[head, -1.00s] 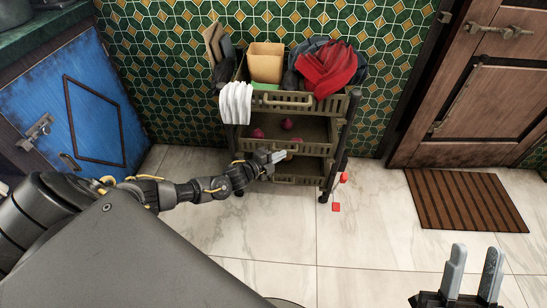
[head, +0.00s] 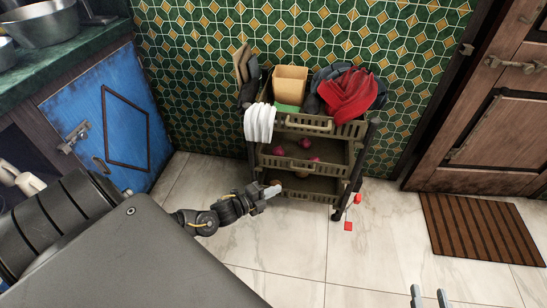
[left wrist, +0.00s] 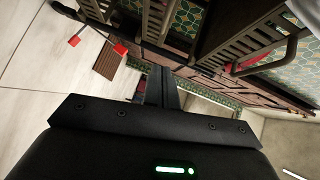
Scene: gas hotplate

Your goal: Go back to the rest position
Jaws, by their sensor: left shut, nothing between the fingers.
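My left gripper (head: 270,190) is shut and empty. In the head view it is in front of the lower left part of the cart, overlapping its edge; I cannot tell whether it touches. In the left wrist view its closed fingers (left wrist: 160,86) point toward the dark cart frame, with nothing between them. My right gripper (head: 430,297) shows only its two fingertips at the bottom edge of the head view. They stand apart with nothing seen between them; the rest is out of view.
A three-tier cart (head: 305,124) stands by the tiled wall, holding cloths, a cardboard box and round reddish items. A blue cabinet door (head: 125,130) is left, a striped mat (head: 482,228) right.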

